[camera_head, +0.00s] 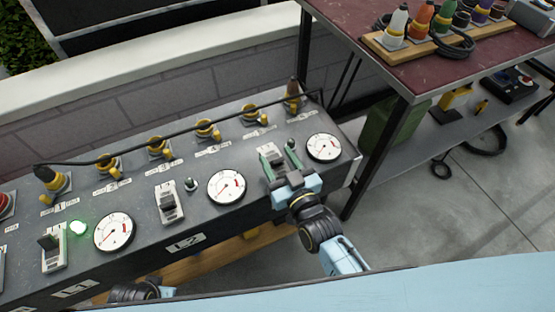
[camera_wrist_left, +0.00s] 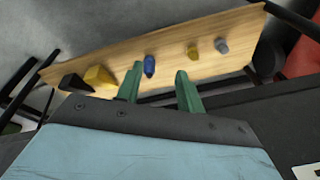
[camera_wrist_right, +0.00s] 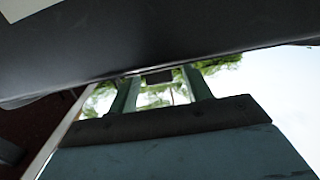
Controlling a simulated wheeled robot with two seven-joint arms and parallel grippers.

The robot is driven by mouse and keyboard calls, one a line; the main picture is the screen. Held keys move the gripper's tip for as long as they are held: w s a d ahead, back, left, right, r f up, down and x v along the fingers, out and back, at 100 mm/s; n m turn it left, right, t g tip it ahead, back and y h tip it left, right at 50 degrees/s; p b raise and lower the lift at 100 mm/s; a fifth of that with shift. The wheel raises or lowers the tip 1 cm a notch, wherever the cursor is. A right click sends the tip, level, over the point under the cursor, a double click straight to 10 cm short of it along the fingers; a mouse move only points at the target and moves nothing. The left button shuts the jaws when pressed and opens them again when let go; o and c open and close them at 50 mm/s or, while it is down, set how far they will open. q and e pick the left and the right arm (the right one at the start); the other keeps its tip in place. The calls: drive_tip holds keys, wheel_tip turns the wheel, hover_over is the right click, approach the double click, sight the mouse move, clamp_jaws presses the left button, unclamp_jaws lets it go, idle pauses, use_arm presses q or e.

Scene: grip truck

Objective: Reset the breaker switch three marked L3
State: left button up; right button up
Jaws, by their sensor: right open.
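The third breaker switch (camera_head: 270,150), in the L3 place, is a pale plate at the right end of the grey panel (camera_head: 215,246). My right gripper (camera_head: 281,168) is open at its lower edge, its fingers pointing at the panel and partly hiding the switch and its lever. In the right wrist view the fingers stand apart, with a dark block (camera_wrist_right: 157,77) between their tips under the dark panel side. I cannot tell whether they touch it. My left gripper (camera_wrist_left: 158,85) is open and empty, facing a wooden board; its arm shows low in the head view.
The L1 breaker (camera_head: 53,250) has a lit green lamp (camera_head: 78,228); the L2 breaker (camera_head: 169,203) has an unlit one. Dials sit beside the breakers. A red-topped table (camera_head: 450,85) stands right. The board (camera_wrist_left: 215,65) holds small items.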

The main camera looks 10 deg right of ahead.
use_arm(q)
drive_tip(key=shift+w+d+r, duration=0.1)
drive_tip(key=shift+d+r, duration=0.05)
drive_tip(key=shift+r, duration=0.1)
use_arm(e)
drive_tip(key=shift+w+a, duration=0.15)
drive_tip(key=shift+w, duration=0.25)
drive_tip(key=c, duration=1)
